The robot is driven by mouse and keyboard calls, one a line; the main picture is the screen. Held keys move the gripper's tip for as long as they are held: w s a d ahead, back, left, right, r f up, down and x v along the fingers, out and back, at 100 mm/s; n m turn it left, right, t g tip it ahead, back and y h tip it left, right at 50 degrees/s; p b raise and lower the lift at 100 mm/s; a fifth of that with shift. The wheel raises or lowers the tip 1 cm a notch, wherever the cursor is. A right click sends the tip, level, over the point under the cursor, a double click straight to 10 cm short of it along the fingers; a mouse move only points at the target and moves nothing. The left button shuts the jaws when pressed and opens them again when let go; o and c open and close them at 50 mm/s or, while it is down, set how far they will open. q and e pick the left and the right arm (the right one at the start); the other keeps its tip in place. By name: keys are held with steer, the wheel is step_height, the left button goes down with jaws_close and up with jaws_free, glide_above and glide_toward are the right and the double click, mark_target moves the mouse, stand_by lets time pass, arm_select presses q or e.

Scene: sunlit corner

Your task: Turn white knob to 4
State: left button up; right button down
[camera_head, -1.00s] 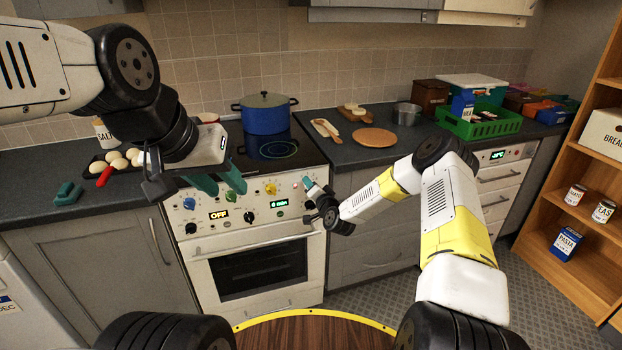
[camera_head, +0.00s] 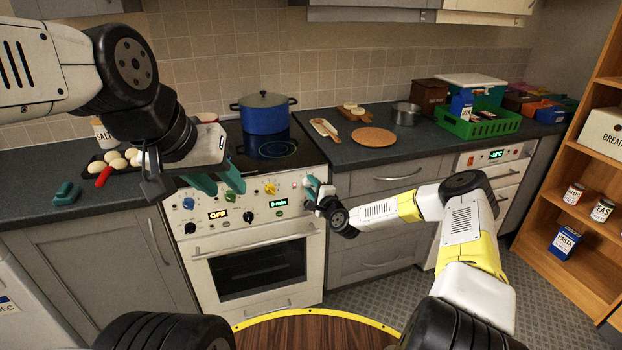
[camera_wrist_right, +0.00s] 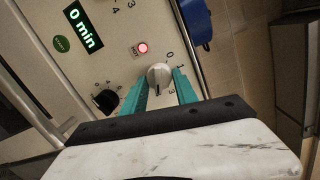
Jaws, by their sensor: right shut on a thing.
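The white knob (camera_wrist_right: 159,76) is on the white stove front, with printed numbers around it, 0 and 1 among them. A small dark mark shows on its lower side in the right wrist view. My right gripper (camera_wrist_right: 160,84) has its teal fingers on both sides of the knob and is shut on it. In the head view my right gripper (camera_head: 312,190) is at the right end of the stove's control panel (camera_head: 240,207) and hides the knob. My left gripper (camera_head: 220,184) is open and empty, above the left part of the panel.
A red light (camera_wrist_right: 143,48) glows beside the white knob. A black knob (camera_wrist_right: 107,100) and a "0 min" display (camera_wrist_right: 83,25) are nearby. Blue, green and yellow knobs line the panel. A blue pot (camera_head: 265,114) stands on the cooktop. The oven door (camera_head: 258,270) is below.

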steer(key=shift+f+m, duration=0.1)
steer(key=shift+m, duration=0.5)
steer(key=c, duration=0.9)
jaws_free()
steer(key=shift+c, duration=0.2)
steer(key=v, duration=0.7)
steer(key=shift+s+d, duration=0.25)
steer(key=shift+s, duration=0.1)
